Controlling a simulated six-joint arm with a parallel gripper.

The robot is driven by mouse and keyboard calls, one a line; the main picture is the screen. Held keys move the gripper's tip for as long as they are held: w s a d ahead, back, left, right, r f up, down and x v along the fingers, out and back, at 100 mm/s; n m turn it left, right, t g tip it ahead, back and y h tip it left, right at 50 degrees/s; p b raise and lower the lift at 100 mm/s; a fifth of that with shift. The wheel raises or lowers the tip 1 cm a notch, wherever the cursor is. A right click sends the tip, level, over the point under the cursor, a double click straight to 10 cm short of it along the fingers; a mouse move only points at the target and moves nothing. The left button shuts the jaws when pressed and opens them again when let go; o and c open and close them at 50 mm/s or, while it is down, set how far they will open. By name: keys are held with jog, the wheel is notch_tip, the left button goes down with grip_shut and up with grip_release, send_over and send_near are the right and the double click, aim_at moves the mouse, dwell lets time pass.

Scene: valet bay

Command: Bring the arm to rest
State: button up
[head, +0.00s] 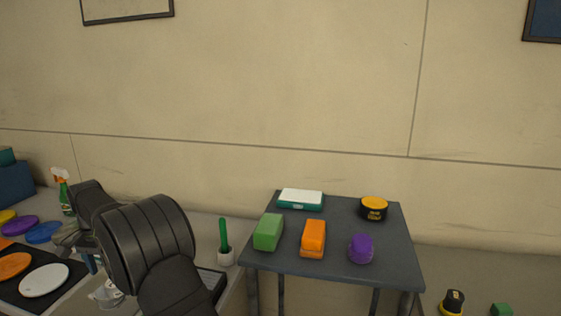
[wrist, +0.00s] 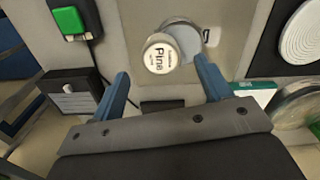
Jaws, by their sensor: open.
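My gripper (wrist: 161,68) is open, its two blue fingers spread apart in the wrist view. A small white container with a "Pine" label (wrist: 160,56) shows past the fingertips, within the width between them. I cannot tell how far off it is, and no contact shows. It stands on or over a grey metal plate (wrist: 217,70), beside a round grey recess. In the head view my arm reaches over the bench at the left, and a blue part of my gripper (head: 91,263) shows low beside it. My arm hides part of the bench there.
A grey table (head: 340,268) at the right bears several coloured items. A green-handled brush (head: 224,236) stands right of my arm.

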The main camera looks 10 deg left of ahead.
notch_tip(320, 180, down, 6)
jog(key=shift+r, duration=0.2)
notch_tip(320, 180, up, 4)
jog(key=shift+r, duration=0.2)
jog(key=w+d+r, duration=0.6)
jog(key=d+r, duration=0.1)
jog(key=d, duration=0.3)
notch_tip(320, 180, up, 11)
jog(key=d, duration=0.1)
jog(key=w+d+m, duration=0.1)
jog(key=w+d, duration=0.3)
jog(key=d, duration=0.4)
jog(key=w+d+m, duration=0.2)
jog(key=w+d, duration=0.3)
jog(key=d, duration=0.4)
jog(key=w+d+m, duration=0.2)
jog(key=w+d, duration=0.3)
jog(key=d, duration=0.3)
jog(key=shift+d+r, duration=0.25)
jog(key=shift+d, duration=0.15)
